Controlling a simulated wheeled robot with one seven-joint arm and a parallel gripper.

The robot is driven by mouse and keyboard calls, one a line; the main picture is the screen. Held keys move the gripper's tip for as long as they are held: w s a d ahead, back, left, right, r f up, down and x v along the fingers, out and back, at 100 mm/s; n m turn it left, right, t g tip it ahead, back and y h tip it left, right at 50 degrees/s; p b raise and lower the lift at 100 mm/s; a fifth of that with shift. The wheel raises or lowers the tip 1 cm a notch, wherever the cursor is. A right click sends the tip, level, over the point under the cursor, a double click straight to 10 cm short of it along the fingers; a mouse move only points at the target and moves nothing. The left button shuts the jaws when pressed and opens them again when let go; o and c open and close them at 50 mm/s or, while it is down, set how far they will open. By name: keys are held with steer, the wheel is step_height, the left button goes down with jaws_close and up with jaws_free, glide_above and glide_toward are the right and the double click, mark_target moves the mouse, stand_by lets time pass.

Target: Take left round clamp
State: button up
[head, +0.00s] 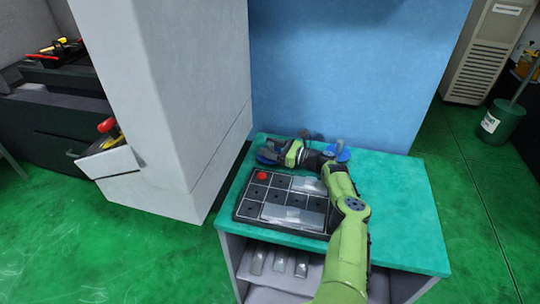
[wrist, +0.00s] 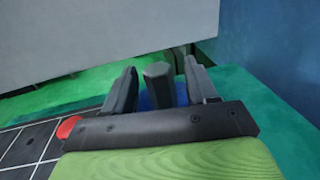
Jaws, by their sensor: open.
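The left round clamp (head: 267,156) sits at the back left of the teal table, a blue round base with a dark grey upright knob. It is partly hidden by my gripper (head: 278,150) in the head view. In the wrist view, the clamp's grey knob (wrist: 158,84) stands between the two fingers of my gripper (wrist: 160,75). A gap shows on both sides of the knob, and some blue base shows behind the palm. The gripper is open and holds nothing. A second blue round clamp (head: 342,156) stands to the right, partly behind my arm.
A black gridded tray (head: 243,211) lies on the teal table (head: 408,220), with a red round knob (head: 262,176) at its back left corner. It also shows in the wrist view (wrist: 68,126). A blue wall (head: 350,75) rises behind the table, and a grey cabinet (head: 170,110) stands left.

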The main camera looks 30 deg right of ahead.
steer(key=shift+d+r, duration=0.1)
jaws_close()
steer(key=shift+r, duration=0.1)
stand_by(0.3)
